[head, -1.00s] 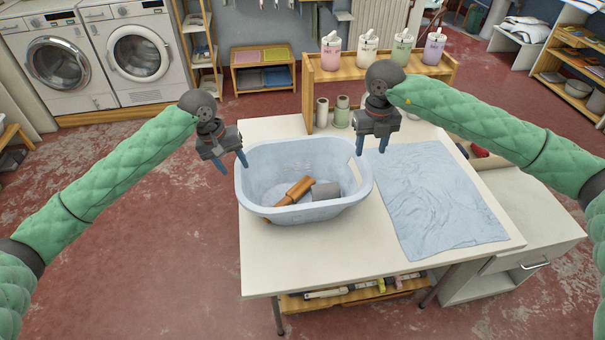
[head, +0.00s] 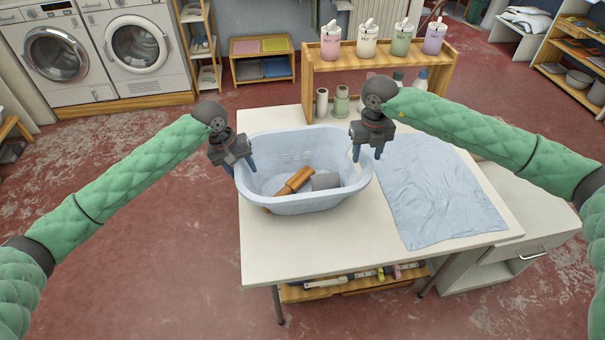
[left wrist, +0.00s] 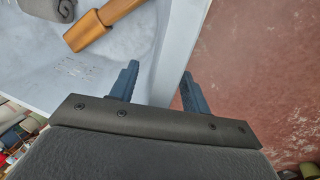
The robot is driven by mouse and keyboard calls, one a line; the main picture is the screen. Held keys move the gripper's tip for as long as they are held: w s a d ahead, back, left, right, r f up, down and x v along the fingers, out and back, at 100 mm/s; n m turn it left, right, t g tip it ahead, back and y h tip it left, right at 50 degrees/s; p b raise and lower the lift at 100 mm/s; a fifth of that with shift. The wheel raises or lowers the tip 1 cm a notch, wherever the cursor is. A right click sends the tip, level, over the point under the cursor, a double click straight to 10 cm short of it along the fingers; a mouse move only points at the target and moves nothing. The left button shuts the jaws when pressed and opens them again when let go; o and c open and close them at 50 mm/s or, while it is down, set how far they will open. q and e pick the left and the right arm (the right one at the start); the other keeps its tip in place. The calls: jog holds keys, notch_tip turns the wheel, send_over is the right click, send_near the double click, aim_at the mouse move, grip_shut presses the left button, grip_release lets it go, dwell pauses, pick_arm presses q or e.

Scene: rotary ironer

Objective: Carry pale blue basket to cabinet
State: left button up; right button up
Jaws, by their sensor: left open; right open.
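The pale blue basket (head: 305,203) stands upright on the white table. My left gripper (head: 239,168) is open at the basket's left end. In the left wrist view its fingers (left wrist: 158,88) stand on either side of the basket wall (left wrist: 160,65), one inside and one outside. My right gripper (head: 367,156) is open at the basket's right end, by the rim; its exact finger contact is unclear.
A light blue cloth (head: 438,195) lies flat on the table (head: 330,248) right of the basket. A wooden rack (head: 385,72) with several pump bottles stands at the table's back. A white drawer cabinet (head: 530,240) adjoins on the right. Red floor is open at left.

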pick_arm(q)
jog(key=shift+d+f, duration=0.15)
jog(key=shift+f, duration=0.35)
pick_arm(e)
jog(key=shift+f, duration=0.55)
pick_arm(q)
grip_shut()
pick_arm(e)
grip_shut()
